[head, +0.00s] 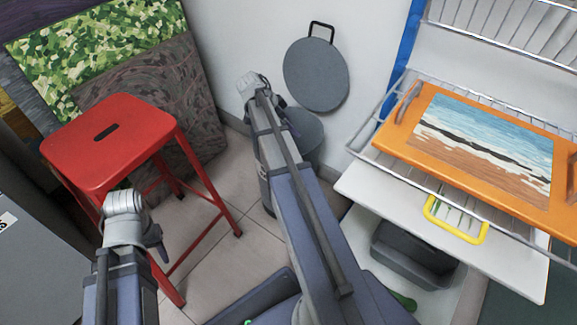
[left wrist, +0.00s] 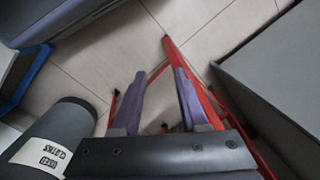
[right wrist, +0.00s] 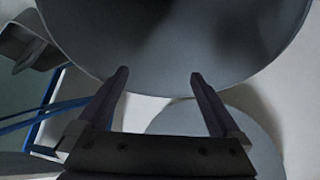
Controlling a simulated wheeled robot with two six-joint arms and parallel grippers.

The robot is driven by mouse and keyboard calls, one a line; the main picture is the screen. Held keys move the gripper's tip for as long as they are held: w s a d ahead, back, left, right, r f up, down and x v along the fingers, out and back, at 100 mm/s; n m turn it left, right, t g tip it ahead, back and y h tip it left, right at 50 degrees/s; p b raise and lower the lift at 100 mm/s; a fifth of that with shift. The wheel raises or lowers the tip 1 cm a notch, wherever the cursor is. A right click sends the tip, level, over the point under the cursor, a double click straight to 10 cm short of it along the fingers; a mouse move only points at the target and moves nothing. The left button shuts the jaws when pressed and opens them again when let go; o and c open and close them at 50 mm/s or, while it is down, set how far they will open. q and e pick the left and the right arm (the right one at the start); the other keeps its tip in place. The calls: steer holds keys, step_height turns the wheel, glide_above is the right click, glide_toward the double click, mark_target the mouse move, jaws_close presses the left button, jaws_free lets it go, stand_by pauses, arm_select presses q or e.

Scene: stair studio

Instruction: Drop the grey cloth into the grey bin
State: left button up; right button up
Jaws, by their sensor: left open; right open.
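The grey bin is a round cylinder (head: 308,135) on the floor by the wall, partly hidden behind my right arm. In the left wrist view the bin (left wrist: 68,125) bears a white label reading "used cloths". A grey round lid (head: 316,75) with a black loop handle is upright against the wall above it. My left gripper (head: 157,243) is open and empty beside the red stool. I cannot make out the grey cloth.
A red stool (head: 108,140) stands at left before leaning painted panels (head: 105,50). A dark grey tub (head: 410,255) sits below. Tiled floor between is partly free.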

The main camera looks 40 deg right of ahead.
steer(key=p+v, duration=0.6)
steer(key=v, duration=0.1)
steer(key=shift+a+r+p, duration=0.2)
steer(key=shift+r+p, duration=0.1)
steer(key=shift+w, duration=0.1)
stand_by(0.3)
